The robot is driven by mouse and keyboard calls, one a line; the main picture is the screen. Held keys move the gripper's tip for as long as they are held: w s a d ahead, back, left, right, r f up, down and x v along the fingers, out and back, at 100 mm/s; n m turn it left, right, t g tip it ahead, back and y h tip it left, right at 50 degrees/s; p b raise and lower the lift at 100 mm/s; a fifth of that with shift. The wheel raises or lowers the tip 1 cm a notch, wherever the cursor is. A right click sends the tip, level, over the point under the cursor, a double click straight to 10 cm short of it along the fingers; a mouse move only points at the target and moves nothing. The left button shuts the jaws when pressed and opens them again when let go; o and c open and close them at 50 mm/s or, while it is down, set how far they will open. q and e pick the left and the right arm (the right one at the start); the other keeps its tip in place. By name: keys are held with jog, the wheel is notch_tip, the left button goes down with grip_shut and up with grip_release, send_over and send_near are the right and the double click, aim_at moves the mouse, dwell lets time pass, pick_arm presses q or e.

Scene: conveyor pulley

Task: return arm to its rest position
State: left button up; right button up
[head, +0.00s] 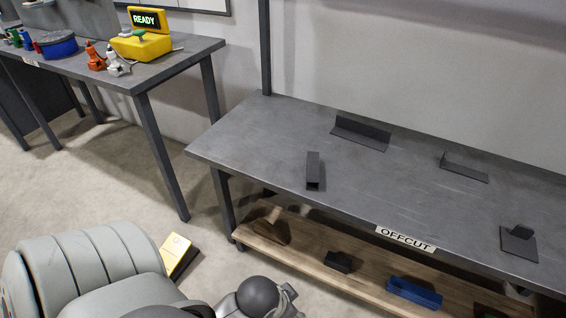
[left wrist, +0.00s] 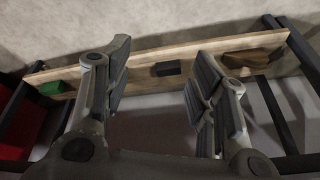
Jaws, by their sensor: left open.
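My left gripper (left wrist: 165,82) shows in the left wrist view with its two grey fingers spread apart and nothing between them. Beyond the fingers runs the wooden lower shelf (left wrist: 143,62), with a small dark block (left wrist: 168,68) seen in the gap between them. In the head view grey rounded links of my arm fill the bottom left, and a dark round joint shows at the bottom middle; the left gripper's fingers are not visible there. My right gripper is in neither view.
The grey table marked OFFCUT (head: 260,135) carries several dark metal pieces; its wooden shelf (head: 300,262) holds a blue tray (head: 414,293). Another table (head: 140,80) holds a yellow READY device (head: 141,42). A yellow box (head: 178,255) is on the floor. Floor between the tables is clear.

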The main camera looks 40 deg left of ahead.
pick_arm(q)
jog(key=shift+s+d+f+g, duration=0.2)
jog(key=shift+s+g, duration=0.1)
jog(key=shift+s, duration=0.35)
jog(key=s+f+g+p, duration=0.1)
jog(key=s+f+p, duration=0.3)
jog(key=f+p, duration=0.75)
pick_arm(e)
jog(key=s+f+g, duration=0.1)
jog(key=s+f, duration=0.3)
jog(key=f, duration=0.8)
pick_arm(q)
jog(key=s+a+f+p, duration=0.1)
jog(key=s+f+p, duration=0.1)
jog(key=s+p, duration=0.2)
jog(key=s+a+f+g+p, duration=0.1)
jog(key=s+p, duration=0.4)
jog(key=s, duration=0.6)
jog(key=shift+s+a+f, duration=0.25)
jog(key=shift+a+f, duration=0.35)
jog(key=shift+f, duration=0.3)
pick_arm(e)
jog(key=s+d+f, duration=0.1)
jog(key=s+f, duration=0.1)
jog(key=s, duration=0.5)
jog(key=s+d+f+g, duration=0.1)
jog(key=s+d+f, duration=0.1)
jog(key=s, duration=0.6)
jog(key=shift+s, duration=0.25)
